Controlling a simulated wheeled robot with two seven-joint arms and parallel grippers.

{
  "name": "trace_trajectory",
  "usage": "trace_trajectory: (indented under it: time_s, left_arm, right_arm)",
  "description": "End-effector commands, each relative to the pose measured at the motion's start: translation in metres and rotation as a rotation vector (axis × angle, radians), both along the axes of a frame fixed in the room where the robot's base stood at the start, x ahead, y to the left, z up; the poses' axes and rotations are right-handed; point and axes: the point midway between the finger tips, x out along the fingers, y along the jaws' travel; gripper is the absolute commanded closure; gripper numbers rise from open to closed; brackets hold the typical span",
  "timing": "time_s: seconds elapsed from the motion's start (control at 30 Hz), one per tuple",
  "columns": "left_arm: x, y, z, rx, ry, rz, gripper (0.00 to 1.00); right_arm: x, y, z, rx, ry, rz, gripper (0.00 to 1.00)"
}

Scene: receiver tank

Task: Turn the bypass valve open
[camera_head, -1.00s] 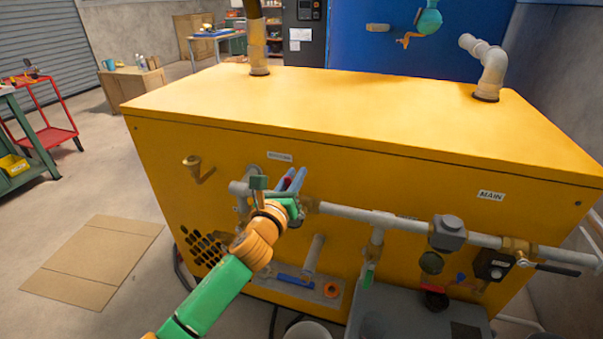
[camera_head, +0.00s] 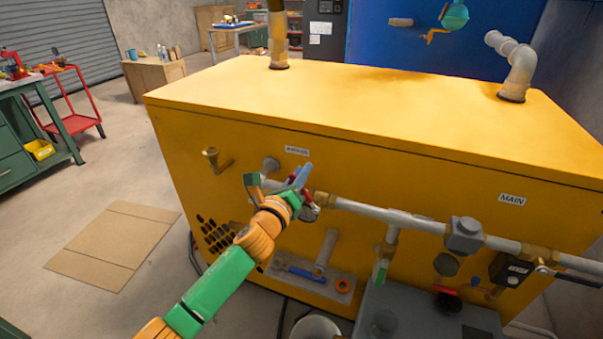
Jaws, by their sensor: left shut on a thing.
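The bypass valve is on the front of the yellow tank housing (camera_head: 400,110), under a small white label (camera_head: 297,151) whose text is too small to read surely. A handle with blue (camera_head: 303,174) and red parts shows at the pipe's left end. My left gripper (camera_head: 297,186), green and orange, comes up from the lower left and is shut on this handle. The gripper hides most of the valve body, so the handle's exact angle is hard to tell. My right gripper is not in view.
A grey pipe (camera_head: 385,215) runs right from the valve, past a grey box-shaped fitting (camera_head: 464,234), below the MAIN label (camera_head: 512,200). A brass stub (camera_head: 212,158) sticks out at left. Flat cardboard (camera_head: 110,245) lies on open floor.

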Motion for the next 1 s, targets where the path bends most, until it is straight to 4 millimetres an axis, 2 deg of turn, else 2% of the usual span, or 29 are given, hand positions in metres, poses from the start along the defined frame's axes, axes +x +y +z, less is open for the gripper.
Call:
trace_trajectory:
  time_s: [0.1,0.13,0.2,0.23,0.6,1.0]
  left_arm:
    - [0.000,0.000,-0.002,0.003,0.003,0.001,1.00]
    - [0.000,0.000,-0.002,0.003,0.003,0.001,0.74]
    - [0.000,0.000,-0.002,0.003,0.003,0.001,0.55]
    - [0.000,0.000,-0.002,0.003,0.003,0.000,0.49]
    - [-0.004,0.002,0.000,0.003,0.000,0.000,0.49]
    - [-0.060,0.020,-0.001,0.004,0.002,0.000,0.49]
  right_arm:
    - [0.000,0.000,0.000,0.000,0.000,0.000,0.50]
    - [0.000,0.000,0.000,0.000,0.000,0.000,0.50]
    - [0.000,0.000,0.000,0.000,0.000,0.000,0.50]
    - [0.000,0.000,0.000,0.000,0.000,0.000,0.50]
    - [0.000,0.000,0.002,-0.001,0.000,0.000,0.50]
    - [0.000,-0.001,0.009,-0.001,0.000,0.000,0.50]
